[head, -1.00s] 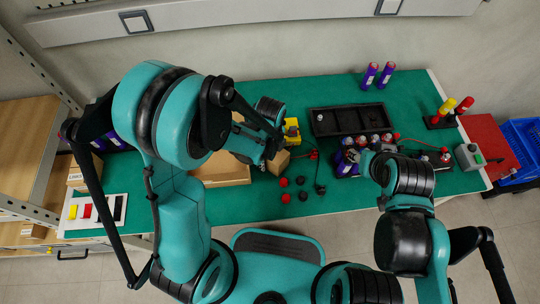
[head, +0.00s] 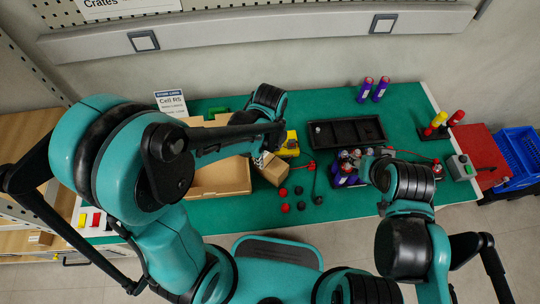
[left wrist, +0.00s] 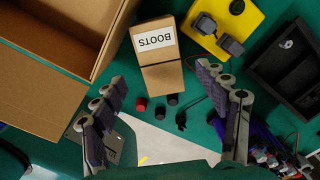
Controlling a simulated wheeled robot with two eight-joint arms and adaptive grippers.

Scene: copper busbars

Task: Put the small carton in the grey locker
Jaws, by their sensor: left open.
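The small carton (head: 273,170) stands on the green table, just right of a large open cardboard box. In the left wrist view the carton (left wrist: 158,50) shows a white label reading "BOOTS" and lies beyond and between my fingertips. My left gripper (head: 263,160) is over the carton's left side in the head view; its spread fingers (left wrist: 160,80) are open and empty in the left wrist view. My right gripper (head: 364,166) is by the purple cells, its fingers too small to read. I cannot make out a grey locker in either view.
The open cardboard box (head: 222,192) is left of the carton. A yellow device (head: 289,145) stands behind it and a black tray (head: 347,133) at right. Red and black knobs (head: 285,208) lie in front. Purple cells (head: 344,174) stand by my right gripper.

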